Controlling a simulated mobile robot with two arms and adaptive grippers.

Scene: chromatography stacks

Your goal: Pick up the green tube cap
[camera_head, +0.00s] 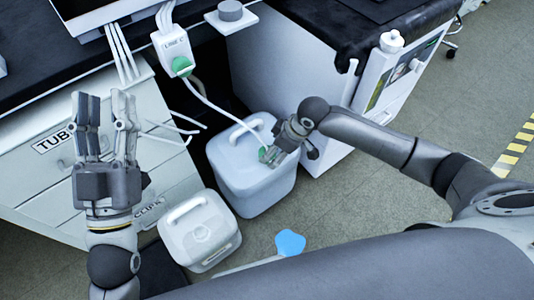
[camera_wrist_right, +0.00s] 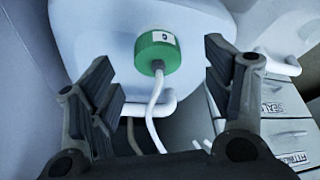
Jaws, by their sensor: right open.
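The green tube cap (camera_wrist_right: 158,52) is round with a small white label and sits on top of a large pale container (camera_wrist_right: 95,38). A white tube runs from it. In the head view this cap (camera_head: 263,155) is partly hidden by my right gripper (camera_head: 272,157), which reaches down over the large container (camera_head: 250,185). In the wrist view my open right gripper (camera_wrist_right: 155,75) has a finger on each side of the cap, apart from it. My left gripper (camera_head: 106,100) is open and empty, raised in front of the drawers.
Another green piece (camera_head: 182,65) is on a white labelled box (camera_head: 174,45), with a tube leading down. A smaller white jug (camera_head: 198,232) stands nearby, and a blue object (camera_head: 290,243) is below. Drawers (camera_head: 45,190) and a white cabinet (camera_head: 300,85) flank the container. Open floor lies right.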

